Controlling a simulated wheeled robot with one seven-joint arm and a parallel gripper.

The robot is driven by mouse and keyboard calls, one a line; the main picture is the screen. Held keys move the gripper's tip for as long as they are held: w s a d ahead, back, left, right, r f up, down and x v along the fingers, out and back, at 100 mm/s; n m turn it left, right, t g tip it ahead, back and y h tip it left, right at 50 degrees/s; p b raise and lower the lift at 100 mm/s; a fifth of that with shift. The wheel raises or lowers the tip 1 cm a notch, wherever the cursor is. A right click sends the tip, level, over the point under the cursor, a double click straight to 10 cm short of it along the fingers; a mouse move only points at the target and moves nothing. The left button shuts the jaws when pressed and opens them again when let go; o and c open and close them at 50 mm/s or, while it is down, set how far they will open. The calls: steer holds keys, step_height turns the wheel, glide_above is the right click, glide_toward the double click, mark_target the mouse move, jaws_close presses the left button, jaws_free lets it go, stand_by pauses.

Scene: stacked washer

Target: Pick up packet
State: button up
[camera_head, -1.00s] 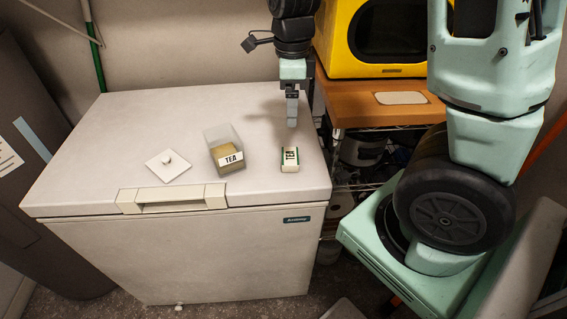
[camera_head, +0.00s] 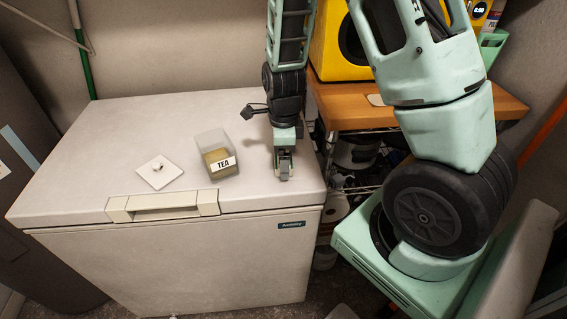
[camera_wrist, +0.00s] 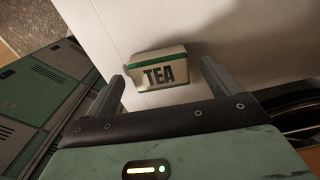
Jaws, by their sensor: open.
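The packet (camera_wrist: 160,69) is a small cream box with green edges and the word TEA. In the wrist view it lies on the white freezer lid, between and just beyond my two finger tips. My gripper (camera_wrist: 168,72) is open, with one finger on each side of the packet; I cannot tell whether either finger touches it. In the head view my gripper (camera_head: 284,173) points down at the right part of the lid and hides the packet.
The chest freezer (camera_head: 80,160) has a handle (camera_head: 165,204) at its front edge. A clear container labelled TEA (camera_head: 216,155) stands left of my gripper, with a white square lid (camera_head: 158,172) beside it. A wooden-topped shelf (camera_head: 345,108) stands close on the right.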

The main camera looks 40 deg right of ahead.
steer(key=shift+f, duration=0.6)
steer(key=c, duration=1.1)
steer(key=shift+r, duration=0.15)
